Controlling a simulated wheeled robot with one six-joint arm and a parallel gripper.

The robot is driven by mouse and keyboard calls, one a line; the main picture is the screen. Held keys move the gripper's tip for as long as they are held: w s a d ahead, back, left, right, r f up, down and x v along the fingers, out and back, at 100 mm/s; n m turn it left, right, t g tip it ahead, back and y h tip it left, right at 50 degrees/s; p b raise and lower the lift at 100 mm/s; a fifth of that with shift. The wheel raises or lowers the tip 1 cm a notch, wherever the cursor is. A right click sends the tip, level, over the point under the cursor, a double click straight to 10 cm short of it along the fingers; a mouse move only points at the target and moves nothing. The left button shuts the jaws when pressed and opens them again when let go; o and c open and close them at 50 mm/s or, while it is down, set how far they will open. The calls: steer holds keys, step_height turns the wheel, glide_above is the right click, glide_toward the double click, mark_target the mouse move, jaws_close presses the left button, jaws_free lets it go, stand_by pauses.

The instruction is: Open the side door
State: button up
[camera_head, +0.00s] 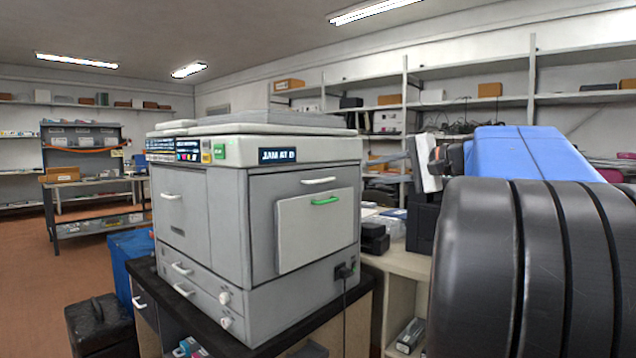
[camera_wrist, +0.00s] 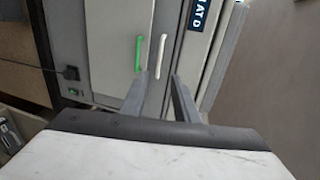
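The grey copier (camera_head: 230,200) stands on a dark-topped cabinet. Its right-hand side door (camera_head: 262,205) looks closed and has a white bar handle (camera_head: 318,181) near the top. A lighter panel (camera_head: 300,235) with a green handle (camera_head: 325,200) sits on that door. In the wrist view the white handle (camera_wrist: 162,52) and the green handle (camera_wrist: 138,52) lie side by side. My gripper (camera_wrist: 161,76) is open and empty, its fingertips pointing at the copier side. The white handle shows ahead between the fingertips; I cannot tell the distance. In the head view my gripper (camera_head: 388,156) is right of the copier.
A power plug (camera_head: 345,271) and cord are at the door's lower right. A pale side table (camera_head: 398,265) with dark boxes stands right of the copier. A blue bin (camera_head: 132,262) and a black case (camera_head: 100,325) stand at left. Open floor (camera_head: 35,270) lies far left.

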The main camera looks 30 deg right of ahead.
mark_target(324, 181)
steer(key=x, duration=1.7)
steer(key=shift+w, duration=0.2)
steer(key=shift+c, duration=0.7)
jaws_close()
